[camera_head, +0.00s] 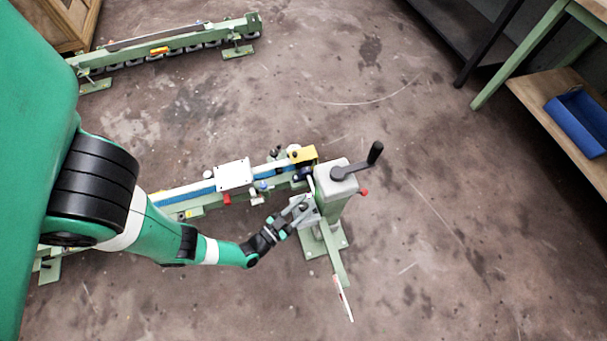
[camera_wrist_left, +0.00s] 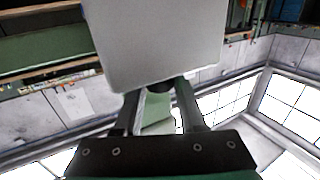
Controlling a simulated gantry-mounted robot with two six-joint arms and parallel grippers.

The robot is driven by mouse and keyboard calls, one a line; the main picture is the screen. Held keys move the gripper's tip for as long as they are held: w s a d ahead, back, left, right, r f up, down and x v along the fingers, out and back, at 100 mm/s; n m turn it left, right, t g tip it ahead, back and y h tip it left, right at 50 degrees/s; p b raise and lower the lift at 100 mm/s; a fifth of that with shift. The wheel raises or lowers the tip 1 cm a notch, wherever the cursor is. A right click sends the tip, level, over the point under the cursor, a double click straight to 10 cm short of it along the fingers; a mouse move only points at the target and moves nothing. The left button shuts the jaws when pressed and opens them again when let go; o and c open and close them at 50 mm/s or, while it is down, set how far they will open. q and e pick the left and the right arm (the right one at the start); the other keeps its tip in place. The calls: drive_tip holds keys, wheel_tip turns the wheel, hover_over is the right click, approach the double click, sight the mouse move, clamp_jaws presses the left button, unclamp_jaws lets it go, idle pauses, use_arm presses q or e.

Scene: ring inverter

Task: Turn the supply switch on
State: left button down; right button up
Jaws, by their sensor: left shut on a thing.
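A grey box (camera_head: 305,212) sits on the green post of the machine, and it fills the upper middle of the left wrist view (camera_wrist_left: 155,40). A dark round knob (camera_wrist_left: 160,87), which looks like the supply switch, shows at the box's lower edge. My left gripper (camera_head: 291,212) is at the near left side of the box, and its two fingers close on the knob in the left wrist view (camera_wrist_left: 158,98). The fingers and box hide most of the knob, so its setting cannot be read. My right gripper is not in view.
A black crank handle (camera_head: 360,163) stands on top of the post, with a red knob (camera_head: 364,192) beside it. A long rail (camera_head: 185,194) with a white plate (camera_head: 233,175) runs left. A shelf with a blue bin (camera_head: 580,118) stands at the right.

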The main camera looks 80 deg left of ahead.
use_arm(q)
drive_tip(key=shift+w+d+r+n+g+y, duration=0.1)
drive_tip(key=shift+n+g+y, duration=0.35)
drive_tip(key=shift+y, duration=0.15)
drive_tip(key=shift+w+d+n+g+y, duration=0.1)
drive_tip(key=shift+n+g+y, duration=0.3)
drive_tip(key=shift+y, duration=0.2)
drive_tip(key=shift+s+a+n+g+y, duration=0.15)
drive_tip(key=shift+a+n+g+y, duration=0.05)
drive_tip(key=shift+n+g+y, duration=1.1)
drive_tip(key=shift+c, duration=2.4)
unclamp_jaws()
drive_tip(key=shift+s+a+m+t+h, duration=0.1)
drive_tip(key=shift+a+m+t+h, duration=0.1)
drive_tip(key=shift+m+t+h, duration=1.55)
drive_tip(key=shift+t+h, duration=0.2)
drive_tip(key=shift+h, duration=0.05)
drive_tip(key=shift+d+m+t+h, duration=0.1)
drive_tip(key=shift+m+t+h, duration=0.2)
drive_tip(key=shift+m+h, duration=0.25)
